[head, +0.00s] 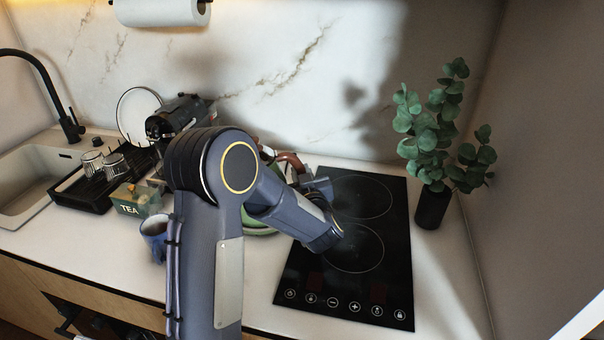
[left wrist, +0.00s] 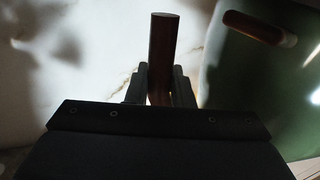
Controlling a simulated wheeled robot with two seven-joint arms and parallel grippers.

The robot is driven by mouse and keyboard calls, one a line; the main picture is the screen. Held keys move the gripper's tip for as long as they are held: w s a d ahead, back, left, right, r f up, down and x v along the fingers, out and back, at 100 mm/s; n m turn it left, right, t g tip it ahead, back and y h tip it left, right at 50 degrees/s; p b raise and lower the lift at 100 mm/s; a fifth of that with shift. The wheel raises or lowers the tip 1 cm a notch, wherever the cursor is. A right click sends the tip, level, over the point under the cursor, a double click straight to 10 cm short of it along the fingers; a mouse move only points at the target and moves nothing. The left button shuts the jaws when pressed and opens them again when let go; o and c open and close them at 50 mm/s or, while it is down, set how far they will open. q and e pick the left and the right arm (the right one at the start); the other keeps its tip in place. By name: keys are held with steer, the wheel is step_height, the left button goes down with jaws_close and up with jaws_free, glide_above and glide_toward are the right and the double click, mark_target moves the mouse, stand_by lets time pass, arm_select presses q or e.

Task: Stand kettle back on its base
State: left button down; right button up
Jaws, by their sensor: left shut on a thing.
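The green kettle is mostly hidden behind my left arm in the head view; its brown handle (head: 290,159) shows just past the arm, and a green rounded edge (head: 262,231) shows lower down. I cannot tell whether that edge is the kettle or its base. My left gripper (head: 302,177) is at the handle. In the left wrist view its two fingers (left wrist: 159,86) are shut on the upright brown handle (left wrist: 163,45). The green kettle body (left wrist: 262,85) fills the right side there, with a second brown part (left wrist: 252,27) on it. My right gripper is not in view.
A black cooktop (head: 345,260) lies right of the arm, with a plant in a black vase (head: 432,207) beyond it. A blue mug (head: 154,238), a tea box (head: 135,200), a dish rack (head: 82,193) and a coffee machine (head: 180,116) stand to the left.

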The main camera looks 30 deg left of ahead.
arm_select(q)
steer(key=shift+r, duration=0.1)
steer(key=c, duration=1.5)
jaws_free()
steer(key=shift+c, duration=0.2)
steer(key=shift+f, duration=0.3)
steer(key=b+v, duration=0.1)
steer(key=v, duration=1)
steer(key=shift+b, duration=0.35)
steer(key=shift+r, duration=0.15)
